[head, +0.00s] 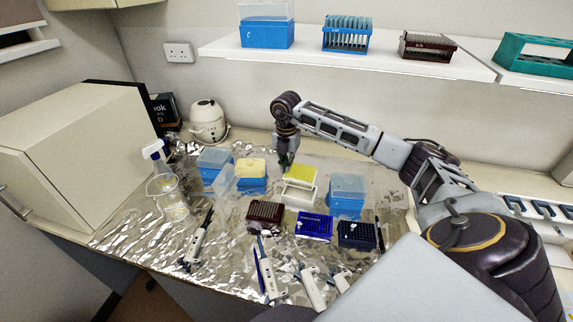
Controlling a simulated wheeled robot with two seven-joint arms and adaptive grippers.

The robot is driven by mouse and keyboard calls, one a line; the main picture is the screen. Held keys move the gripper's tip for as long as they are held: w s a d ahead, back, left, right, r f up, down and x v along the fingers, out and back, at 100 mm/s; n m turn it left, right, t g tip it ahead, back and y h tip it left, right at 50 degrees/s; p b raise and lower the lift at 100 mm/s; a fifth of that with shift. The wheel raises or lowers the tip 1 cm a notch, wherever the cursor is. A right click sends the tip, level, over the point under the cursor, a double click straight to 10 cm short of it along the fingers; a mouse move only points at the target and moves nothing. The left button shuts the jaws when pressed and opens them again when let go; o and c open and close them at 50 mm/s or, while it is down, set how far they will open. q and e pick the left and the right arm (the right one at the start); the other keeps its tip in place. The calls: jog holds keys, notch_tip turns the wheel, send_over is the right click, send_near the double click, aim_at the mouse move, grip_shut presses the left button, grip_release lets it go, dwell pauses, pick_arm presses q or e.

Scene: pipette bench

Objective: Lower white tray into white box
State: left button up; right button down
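A white box (298,195) stands on the foil-covered bench near the middle. A tray with a yellow top (301,175) sits at its upper part, its back edge by my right gripper. I cannot tell whether this is the white tray, or whether it rests in the box or hangs just above it. My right gripper (286,160) points down at the tray's back left edge. Its fingers are small and dark, so I cannot tell whether they are closed on the tray. My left gripper is not in view.
Blue boxes (347,196) stand on both sides, one with a yellow top (251,170). A dark red rack (265,215) and blue racks (314,227) stand in front. Several pipettes (265,270) lie nearer. A beaker (170,197) stands left. A shelf (380,62) hangs behind.

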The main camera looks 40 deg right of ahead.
aim_at(287, 192)
jog(key=shift+f, duration=0.1)
jog(key=shift+f+b, duration=1.3)
jog(key=shift+f, duration=0.7)
jog(key=shift+f+b, duration=0.8)
jog(key=shift+f, duration=0.75)
dwell(0.8)
jog(key=c, duration=1.6)
grip_release()
jog(key=shift+o, duration=0.2)
jog(key=shift+r, duration=0.15)
jog(key=shift+r, duration=5.85)
